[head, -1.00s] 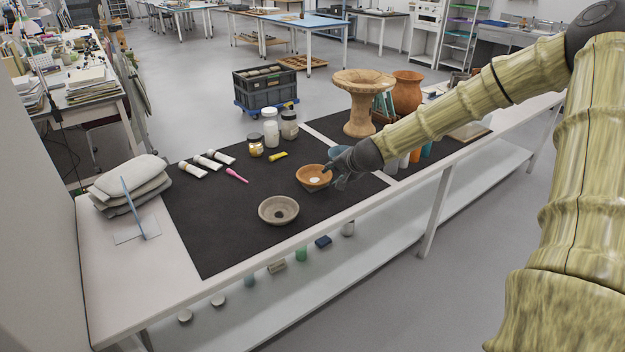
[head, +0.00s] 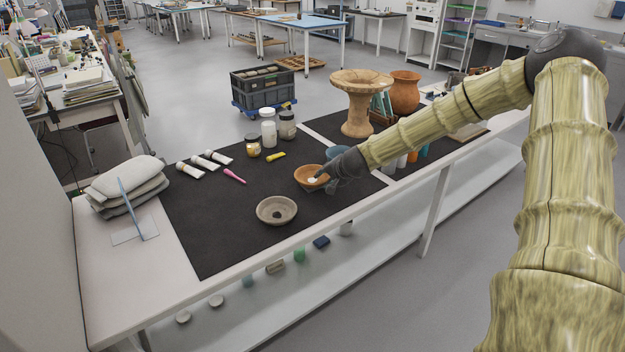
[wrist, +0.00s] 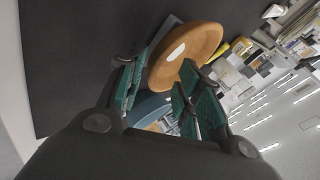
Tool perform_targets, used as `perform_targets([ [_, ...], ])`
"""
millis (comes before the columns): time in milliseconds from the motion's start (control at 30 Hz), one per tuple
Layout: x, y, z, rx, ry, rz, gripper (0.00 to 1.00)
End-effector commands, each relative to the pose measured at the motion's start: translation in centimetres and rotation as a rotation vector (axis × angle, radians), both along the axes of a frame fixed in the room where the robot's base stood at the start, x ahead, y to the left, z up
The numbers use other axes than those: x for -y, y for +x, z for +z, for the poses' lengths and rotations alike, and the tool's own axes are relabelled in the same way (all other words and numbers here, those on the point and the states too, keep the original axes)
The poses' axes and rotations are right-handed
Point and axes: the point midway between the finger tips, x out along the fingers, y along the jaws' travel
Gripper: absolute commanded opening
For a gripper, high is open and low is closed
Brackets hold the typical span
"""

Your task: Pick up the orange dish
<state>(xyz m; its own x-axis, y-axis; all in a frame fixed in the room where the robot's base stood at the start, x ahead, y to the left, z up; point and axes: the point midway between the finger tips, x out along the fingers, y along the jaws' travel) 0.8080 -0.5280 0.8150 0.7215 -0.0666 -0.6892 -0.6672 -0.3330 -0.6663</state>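The orange dish (head: 308,172) sits on the dark mat (head: 225,225), a pale patch on its inside. In the wrist view the dish (wrist: 205,42) lies just beyond the fingertips, its near rim reaching toward the gap between them. My gripper (head: 327,180) is at the dish's right side in the head view, low over the mat. In the wrist view my gripper (wrist: 158,74) has its two teal-padded fingers apart, with nothing clearly held. I cannot tell whether a finger touches the rim.
A blue bowl (head: 338,152) stands close behind the dish. A grey bowl (head: 277,221) is in front, left of it. Tubes (head: 204,162), jars (head: 269,134) and a tall stone stand (head: 357,118) are farther back. The mat's left front is clear.

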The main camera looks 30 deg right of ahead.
Motion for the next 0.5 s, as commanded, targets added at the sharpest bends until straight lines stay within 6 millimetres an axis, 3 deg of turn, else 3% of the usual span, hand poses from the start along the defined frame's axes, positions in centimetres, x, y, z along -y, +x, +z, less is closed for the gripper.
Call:
perform_targets([
  [500,0.3,2.2,-2.3,0.001,0.000,0.000,0.35],
])
